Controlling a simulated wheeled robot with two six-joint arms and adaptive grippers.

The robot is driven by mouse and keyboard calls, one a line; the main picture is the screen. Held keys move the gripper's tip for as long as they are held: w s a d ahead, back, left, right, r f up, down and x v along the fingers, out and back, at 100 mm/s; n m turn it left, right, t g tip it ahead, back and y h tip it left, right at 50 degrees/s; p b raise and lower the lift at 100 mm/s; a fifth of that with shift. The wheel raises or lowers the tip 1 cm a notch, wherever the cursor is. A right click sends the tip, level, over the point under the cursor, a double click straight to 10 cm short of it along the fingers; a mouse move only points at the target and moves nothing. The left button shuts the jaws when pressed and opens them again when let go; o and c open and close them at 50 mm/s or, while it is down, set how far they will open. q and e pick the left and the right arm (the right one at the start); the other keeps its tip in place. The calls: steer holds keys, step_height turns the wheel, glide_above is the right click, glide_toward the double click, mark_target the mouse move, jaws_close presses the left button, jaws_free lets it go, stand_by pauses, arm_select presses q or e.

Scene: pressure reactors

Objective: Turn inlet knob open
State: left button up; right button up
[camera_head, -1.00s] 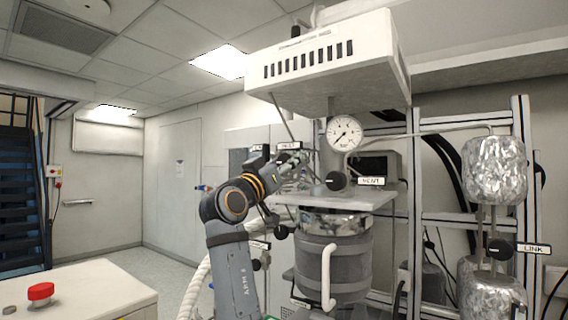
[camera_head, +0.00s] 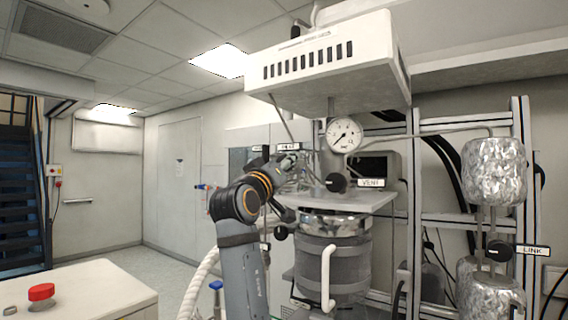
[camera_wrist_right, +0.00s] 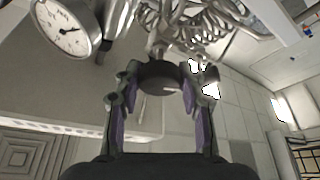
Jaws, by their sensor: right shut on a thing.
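In the right wrist view a round dark knob (camera_wrist_right: 158,76) sits between the fingertips of my right gripper (camera_wrist_right: 160,92), which is shut on it with a finger on each side. In the head view my right gripper (camera_head: 297,164) reaches up to the pipework beside a small label (camera_head: 289,147), partly readable, that seems to mark the inlet. There the gripper and wrist hide the knob, and its turn angle cannot be read. My left gripper is not in view.
A pressure gauge (camera_head: 343,134) and the black VENT knob (camera_head: 336,182) are close to the right of my gripper. The reactor vessel (camera_head: 350,262) stands below, with a white hood (camera_head: 330,62) above. A LINK knob (camera_head: 498,250) is at the right.

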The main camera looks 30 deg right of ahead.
steer(key=n, duration=0.1)
steer(key=n+y+p, duration=0.1)
steer(key=n, duration=0.1)
steer(key=n+t+y, duration=0.1)
steer(key=n, duration=0.1)
steer(key=shift+r+p, duration=0.25)
steer(key=shift+p, duration=0.1)
steer(key=n+y+p, duration=0.1)
steer(key=n+p, duration=0.1)
steer(key=n, duration=0.2)
steer(key=shift+r+y+p, duration=0.1)
steer(key=shift+y+p, duration=0.2)
steer(key=shift+y, duration=0.1)
steer(key=n+p, duration=0.2)
steer(key=n+y+p, duration=0.1)
steer(key=n+p, duration=0.1)
steer(key=n, duration=0.1)
steer(key=shift+g+y, duration=0.3)
steer(key=shift+n+p, duration=0.75)
steer(key=shift+n, duration=0.05)
steer(key=shift+f+g+y, duration=0.2)
steer(key=shift+g+y, duration=0.1)
steer(key=o, duration=1.2)
steer(key=shift+c, duration=0.2)
